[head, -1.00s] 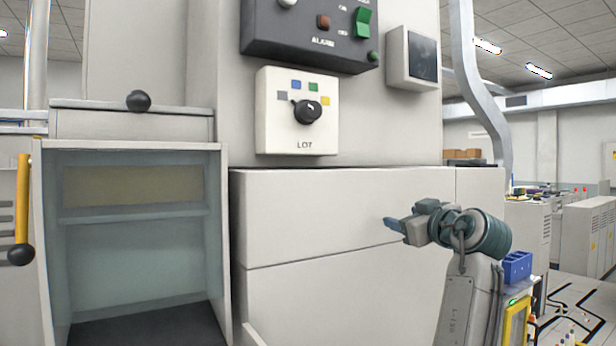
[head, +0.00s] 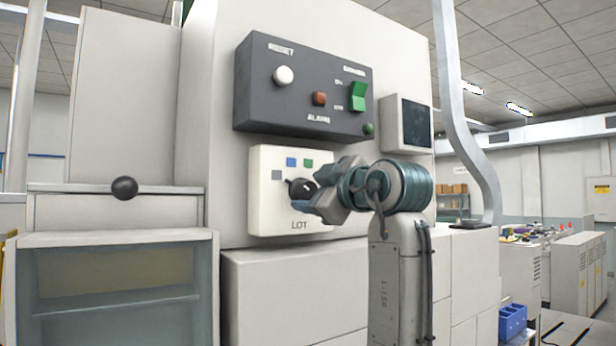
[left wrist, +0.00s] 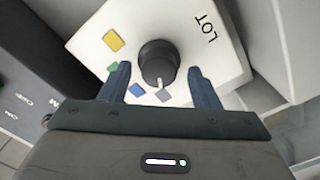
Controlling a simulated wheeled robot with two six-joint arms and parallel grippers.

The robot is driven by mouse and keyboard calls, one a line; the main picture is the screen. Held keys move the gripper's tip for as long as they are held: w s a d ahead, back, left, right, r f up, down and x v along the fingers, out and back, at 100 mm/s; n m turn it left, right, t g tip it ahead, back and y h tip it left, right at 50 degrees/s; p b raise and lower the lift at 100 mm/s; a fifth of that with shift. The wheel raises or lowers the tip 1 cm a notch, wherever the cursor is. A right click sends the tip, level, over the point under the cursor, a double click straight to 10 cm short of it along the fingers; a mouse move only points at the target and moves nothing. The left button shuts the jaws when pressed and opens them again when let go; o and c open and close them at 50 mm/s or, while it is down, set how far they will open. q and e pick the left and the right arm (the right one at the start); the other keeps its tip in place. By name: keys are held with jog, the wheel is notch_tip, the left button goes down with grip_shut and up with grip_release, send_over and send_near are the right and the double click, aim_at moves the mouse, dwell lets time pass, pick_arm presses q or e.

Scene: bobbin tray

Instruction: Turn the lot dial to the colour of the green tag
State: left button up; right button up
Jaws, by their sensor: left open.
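The lot dial is a black round knob (head: 300,189) on a white panel (head: 262,220) marked LOT. In the left wrist view the knob (left wrist: 158,58) has a white pointer aimed at the grey tag (left wrist: 163,95). The blue tag (left wrist: 137,90), green tag (left wrist: 113,68) and yellow tag (left wrist: 114,40) follow around it. In the head view the green tag (head: 308,164) shows, while the yellow one is hidden behind my gripper. My left gripper (head: 312,203) is open at the dial, its fingers on either side of the knob with gaps visible. My right gripper is not in view.
A dark control box (head: 300,115) with a white button, a red button and a green switch juts out just above the panel. A small screen (head: 408,122) is to its right. A glass-fronted cabinet (head: 115,240) stands at lower left.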

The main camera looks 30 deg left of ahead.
pick_arm(q)
jog(key=shift+p+x, duration=0.3)
jog(key=shift+x, duration=0.5)
jog(key=shift+w, duration=0.1)
jog(key=shift+c, duration=0.3)
jog(key=c, duration=0.9)
jog(key=shift+c, duration=0.2)
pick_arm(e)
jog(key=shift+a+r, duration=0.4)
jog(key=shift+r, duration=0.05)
